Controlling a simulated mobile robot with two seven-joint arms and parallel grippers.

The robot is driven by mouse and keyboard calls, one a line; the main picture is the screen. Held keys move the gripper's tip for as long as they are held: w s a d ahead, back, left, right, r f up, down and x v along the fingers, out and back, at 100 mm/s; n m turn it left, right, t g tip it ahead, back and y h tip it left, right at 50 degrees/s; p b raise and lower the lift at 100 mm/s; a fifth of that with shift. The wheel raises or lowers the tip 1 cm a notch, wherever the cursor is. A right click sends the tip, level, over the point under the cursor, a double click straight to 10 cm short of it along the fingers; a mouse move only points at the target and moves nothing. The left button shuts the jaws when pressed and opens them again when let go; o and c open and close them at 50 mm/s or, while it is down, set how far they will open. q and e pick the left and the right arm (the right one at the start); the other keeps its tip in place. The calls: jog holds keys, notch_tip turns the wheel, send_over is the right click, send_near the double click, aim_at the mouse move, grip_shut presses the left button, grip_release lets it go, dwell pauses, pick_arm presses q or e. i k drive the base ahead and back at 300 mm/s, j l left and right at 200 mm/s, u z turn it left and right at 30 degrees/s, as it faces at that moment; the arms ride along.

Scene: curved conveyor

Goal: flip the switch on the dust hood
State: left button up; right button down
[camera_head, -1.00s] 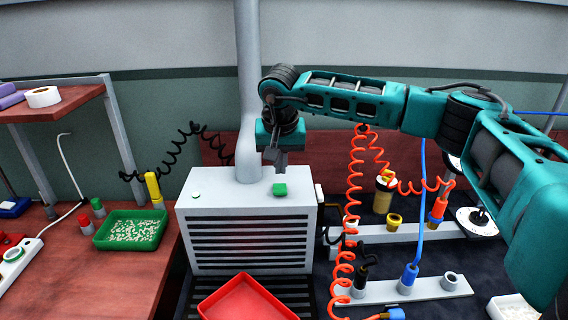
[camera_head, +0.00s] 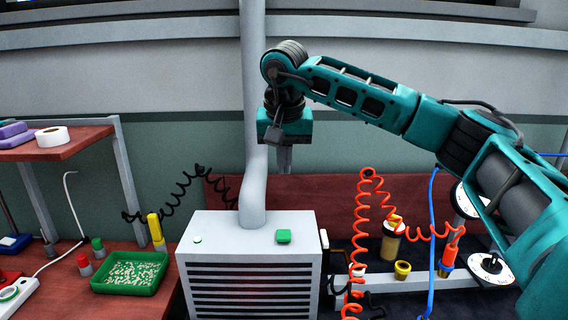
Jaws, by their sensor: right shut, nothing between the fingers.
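The dust hood (camera_head: 248,243) is a light grey box with dark slats on its front and a grey pipe (camera_head: 253,185) rising from its top. A green switch (camera_head: 283,236) sits on its top at the right; which way it is tipped is too small to tell. A small white and green round piece (camera_head: 197,239) lies at the top left. My right gripper (camera_head: 285,170) hangs pointing down above and behind the green switch, clear of it. It is shut and empty. My left gripper is out of view.
A green tray of pale pellets (camera_head: 131,273) and a yellow tool (camera_head: 155,228) stand on the left bench. Orange coiled hoses (camera_head: 362,230) and a rack with tools are right of the hood. A shelf with a tape roll (camera_head: 52,137) is at left.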

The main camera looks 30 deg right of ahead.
aim_at(282, 235)
jog(key=k, duration=1)
